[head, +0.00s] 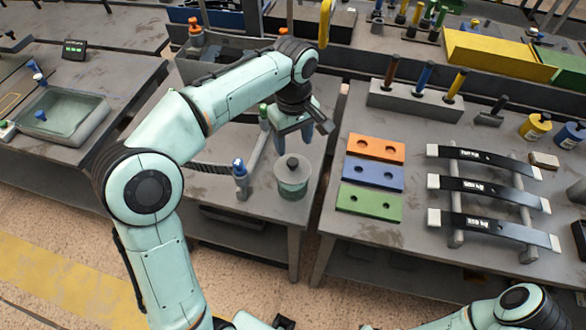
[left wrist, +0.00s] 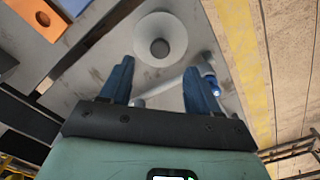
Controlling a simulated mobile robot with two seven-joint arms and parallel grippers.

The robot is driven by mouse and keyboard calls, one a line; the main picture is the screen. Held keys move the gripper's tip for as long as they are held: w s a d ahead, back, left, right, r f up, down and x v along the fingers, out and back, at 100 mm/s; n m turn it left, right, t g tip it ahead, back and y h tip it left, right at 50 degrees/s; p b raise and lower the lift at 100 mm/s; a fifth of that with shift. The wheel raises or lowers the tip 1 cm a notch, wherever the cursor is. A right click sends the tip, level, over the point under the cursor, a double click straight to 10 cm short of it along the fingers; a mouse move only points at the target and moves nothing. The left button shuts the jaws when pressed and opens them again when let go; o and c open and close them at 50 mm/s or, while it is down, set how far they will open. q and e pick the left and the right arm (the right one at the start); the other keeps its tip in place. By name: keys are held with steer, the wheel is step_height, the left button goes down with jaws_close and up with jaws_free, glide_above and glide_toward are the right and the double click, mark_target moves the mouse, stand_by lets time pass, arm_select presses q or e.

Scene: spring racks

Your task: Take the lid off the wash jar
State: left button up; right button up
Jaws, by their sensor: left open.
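The wash jar (head: 292,188) is a squat greenish glass jar on the grey middle bench, near its front right. Its pale round lid (head: 284,168) with a dark knob (head: 293,162) sits on top. In the left wrist view the lid (left wrist: 141,40) and knob (left wrist: 160,47) appear just beyond the fingertips, roughly centred between them. My left gripper (head: 294,138) points down above the jar, open and empty, with blue fingers apart from the knob. It also shows in the left wrist view (left wrist: 159,66). My right arm enters at the lower right; its gripper is not visible.
A blue-topped post (head: 240,178) stands close left of the jar, joined by a grey bar to a green-topped post (head: 264,113). On the right bench lie orange (head: 376,149), blue (head: 373,174) and green (head: 369,203) plates and a rack of dark springs (head: 485,187).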

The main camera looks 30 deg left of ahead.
mark_target(293, 161)
arm_select(q)
steer(key=f, duration=0.2)
steer(key=shift+w+f, duration=0.2)
steer(key=shift+f, duration=0.1)
step_height(293, 161, down, 5)
steer(key=shift+s+a+r+b, duration=0.1)
steer(key=shift+s+a+b, duration=0.05)
steer(key=shift+b, duration=0.35)
steer(key=c, duration=1.1)
